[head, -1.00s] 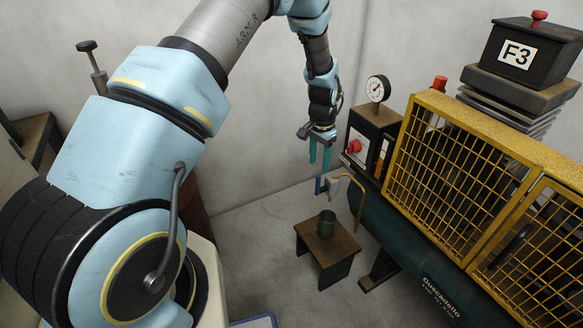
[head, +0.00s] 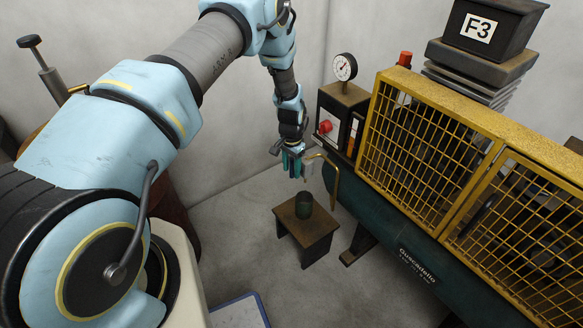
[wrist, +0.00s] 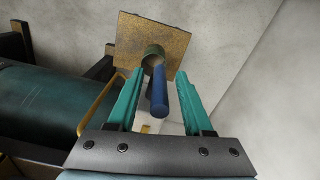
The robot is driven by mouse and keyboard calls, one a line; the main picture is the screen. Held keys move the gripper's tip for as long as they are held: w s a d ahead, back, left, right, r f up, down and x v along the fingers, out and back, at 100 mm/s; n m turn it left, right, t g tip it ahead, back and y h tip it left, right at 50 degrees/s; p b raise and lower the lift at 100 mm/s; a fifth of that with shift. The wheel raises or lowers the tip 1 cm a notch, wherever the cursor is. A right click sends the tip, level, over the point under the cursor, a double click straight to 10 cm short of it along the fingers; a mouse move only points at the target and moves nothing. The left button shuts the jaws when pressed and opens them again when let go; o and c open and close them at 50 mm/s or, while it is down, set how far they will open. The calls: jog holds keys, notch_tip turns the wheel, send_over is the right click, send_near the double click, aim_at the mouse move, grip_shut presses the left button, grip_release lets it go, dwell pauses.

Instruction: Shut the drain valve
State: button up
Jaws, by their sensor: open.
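The drain valve's blue handle (wrist: 159,92) shows in the wrist view as a rod between my gripper's two teal fingers, with a gap on each side. My gripper (wrist: 155,98) is open around or just above it; I cannot tell the exact depth. The blue handle is hidden behind the fingers there.
A green cup (head: 304,204) stands on a small brown stool (head: 318,227) below the valve. A control box (head: 333,108) with a red knob and a gauge (head: 344,67) sits above. A yellow mesh guard (head: 430,140) is to the right. The floor left of the stool is clear.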

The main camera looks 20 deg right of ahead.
jog(key=shift+f, duration=0.1)
grip_shut()
dwell(0.3)
dwell(1.1)
